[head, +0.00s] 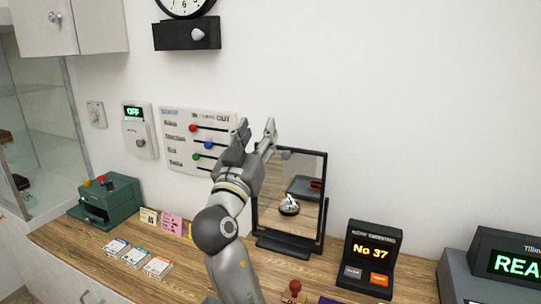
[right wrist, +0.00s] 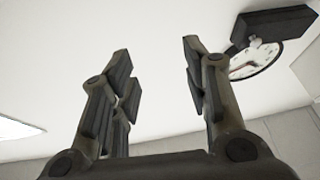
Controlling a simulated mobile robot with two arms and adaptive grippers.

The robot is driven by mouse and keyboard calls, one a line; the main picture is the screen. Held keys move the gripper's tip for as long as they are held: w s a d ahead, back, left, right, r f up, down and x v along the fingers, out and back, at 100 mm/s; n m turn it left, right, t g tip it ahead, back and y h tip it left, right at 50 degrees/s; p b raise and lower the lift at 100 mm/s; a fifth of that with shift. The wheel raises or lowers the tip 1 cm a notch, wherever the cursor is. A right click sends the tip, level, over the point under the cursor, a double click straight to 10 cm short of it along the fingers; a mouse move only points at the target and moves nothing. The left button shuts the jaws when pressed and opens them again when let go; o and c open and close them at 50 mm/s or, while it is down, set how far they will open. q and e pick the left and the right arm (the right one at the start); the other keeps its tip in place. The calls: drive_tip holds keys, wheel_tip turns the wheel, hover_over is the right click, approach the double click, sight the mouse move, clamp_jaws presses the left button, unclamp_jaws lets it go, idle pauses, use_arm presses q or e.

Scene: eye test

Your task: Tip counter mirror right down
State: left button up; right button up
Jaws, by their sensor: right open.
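The counter mirror (head: 308,228) stands on the wooden counter against the wall, in a dark frame on a dark base. It looks roughly upright; its exact tilt I cannot tell. A silver bell and a dark object show in its glass, apparently reflected. My right gripper (head: 256,132) is open and empty, raised at the mirror's upper left corner with its fingers pointing up. It and the arm hide the mirror's left upper part; contact I cannot tell. In the right wrist view the open fingers (right wrist: 156,64) have nothing between them. My left gripper is not in view.
A number display (head: 371,254) stands right of the mirror, with a red-handled stamp (head: 294,288) in front. A grey till (head: 480,282) is far right. Cards (head: 158,267) and a green machine (head: 108,198) lie left. A slider board (head: 180,150) and clock (head: 187,5) hang on the wall.

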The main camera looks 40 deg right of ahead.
sight(285, 156)
wheel_tip(285, 156, down, 10)
drive_tip(key=d+m+g+y, duration=0.2)
drive_tip(key=d+g+y, duration=0.1)
drive_tip(key=g, duration=0.1)
drive_tip(key=shift+g, duration=0.3)
drive_tip(key=p+x, duration=0.4)
drive_tip(key=x, duration=0.5)
drive_tip(key=shift+w+d, duration=0.3)
drive_tip(key=shift+w+d+f, duration=0.1)
drive_tip(key=shift+w+d, duration=0.05)
drive_tip(key=shift+d, duration=0.15)
clamp_jaws()
